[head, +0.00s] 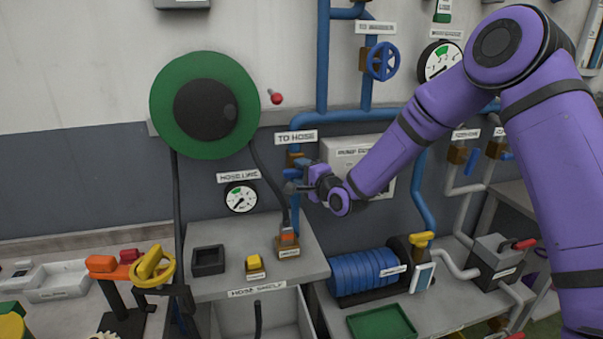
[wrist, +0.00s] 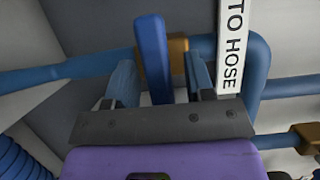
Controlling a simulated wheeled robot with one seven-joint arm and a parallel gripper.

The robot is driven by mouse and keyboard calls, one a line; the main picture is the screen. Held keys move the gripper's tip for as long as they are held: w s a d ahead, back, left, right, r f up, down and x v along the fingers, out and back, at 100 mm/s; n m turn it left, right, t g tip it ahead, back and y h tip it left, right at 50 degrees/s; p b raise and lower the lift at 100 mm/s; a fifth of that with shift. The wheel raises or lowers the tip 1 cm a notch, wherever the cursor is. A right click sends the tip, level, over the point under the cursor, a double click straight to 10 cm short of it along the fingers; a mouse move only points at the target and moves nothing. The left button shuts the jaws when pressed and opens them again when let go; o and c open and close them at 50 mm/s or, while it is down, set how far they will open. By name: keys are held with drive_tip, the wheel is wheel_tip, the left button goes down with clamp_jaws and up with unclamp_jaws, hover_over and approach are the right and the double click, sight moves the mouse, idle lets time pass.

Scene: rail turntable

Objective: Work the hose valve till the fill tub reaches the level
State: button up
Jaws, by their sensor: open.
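The hose valve (head: 293,158), a brass body on the blue pipe under the "TO HOSE" sign (head: 296,136), is partly hidden by my gripper (head: 297,187). In the wrist view the valve's blue lever (wrist: 152,55) stands between the open fingers of my gripper (wrist: 160,82), beside the brass body (wrist: 178,55). I cannot tell whether either finger touches it. The hose line gauge (head: 240,198) hangs left of the valve; its reading is too small to tell. A pale open tub (head: 285,312) stands under the hose shelf; I cannot make out a level in it.
The hose shelf (head: 205,282) holds a black square holder (head: 208,260), a yellow block (head: 254,262) and the hose end. A green hose reel (head: 245,82) hangs upper left. A blue ribbed drum (head: 358,272) and green tray (head: 382,322) stand on the right bench.

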drive_tip(key=shift+w+a, duration=0.1)
clamp_jaws()
drive_tip(key=shift+n, duration=0.3)
drive_tip(key=n+g+h, duration=0.1)
drive_tip(key=n, duration=0.2)
drive_tip(key=shift+h, duration=0.3)
drive_tip(key=n+h, duration=0.1)
drive_tip(key=n, duration=0.2)
drive_tip(key=n+h, duration=0.2)
drive_tip(key=shift+a+n+g, duration=0.1)
drive_tip(key=shift+n+g, duration=0.2)
drive_tip(key=shift+n+h, duration=1)
drive_tip(key=shift+n, duration=0.4)
